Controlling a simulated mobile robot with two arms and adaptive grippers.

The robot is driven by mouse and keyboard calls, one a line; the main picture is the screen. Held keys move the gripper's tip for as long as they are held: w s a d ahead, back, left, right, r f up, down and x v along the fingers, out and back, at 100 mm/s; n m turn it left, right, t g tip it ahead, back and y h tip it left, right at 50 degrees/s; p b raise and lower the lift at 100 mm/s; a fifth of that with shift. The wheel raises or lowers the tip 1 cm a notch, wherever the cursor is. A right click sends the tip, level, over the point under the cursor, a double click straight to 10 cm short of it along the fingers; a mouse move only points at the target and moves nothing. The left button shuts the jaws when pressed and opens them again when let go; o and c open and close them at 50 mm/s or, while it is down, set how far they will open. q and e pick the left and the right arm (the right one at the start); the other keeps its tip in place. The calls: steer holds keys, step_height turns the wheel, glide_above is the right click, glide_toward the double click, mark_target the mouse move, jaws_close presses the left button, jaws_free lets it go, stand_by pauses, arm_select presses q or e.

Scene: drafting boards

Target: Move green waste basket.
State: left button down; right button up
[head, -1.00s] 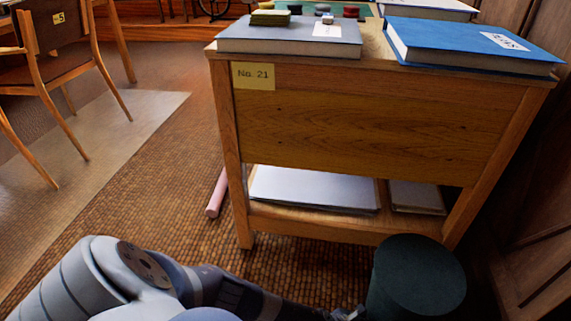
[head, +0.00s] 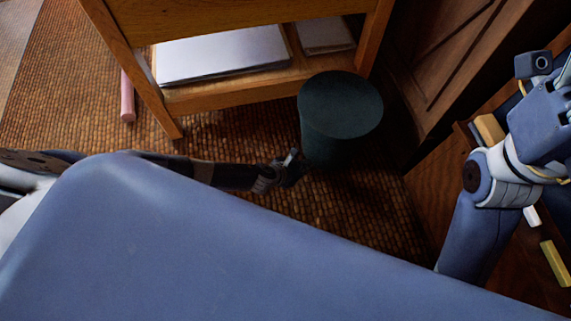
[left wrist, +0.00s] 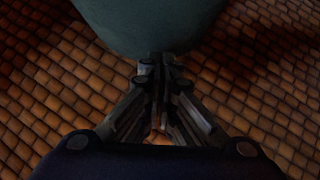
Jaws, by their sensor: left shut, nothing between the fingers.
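The dark green waste basket (head: 335,125) stands on the woven floor, close to the right front leg of the wooden stand. Its round top faces up and looks dark. My left gripper (head: 292,163) is low at the basket's lower left side in the head view. In the left wrist view the left fingers (left wrist: 158,70) are together and empty, with their tips at the lower edge of the basket (left wrist: 150,22). I cannot tell whether they touch it. My right arm is at the right edge of the head view; its fingers are out of view.
The wooden stand (head: 225,88) holds white sheets (head: 220,55) on its low shelf. A pink roll (head: 127,97) lies on the floor to the left. Dark wooden panels (head: 445,55) close off the right side.

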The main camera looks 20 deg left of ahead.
arm_select(q)
steer(key=v, duration=0.9)
steer(key=shift+s+a+r, duration=0.15)
steer(key=shift+s+r, duration=0.05)
steer(key=shift+s, duration=0.1)
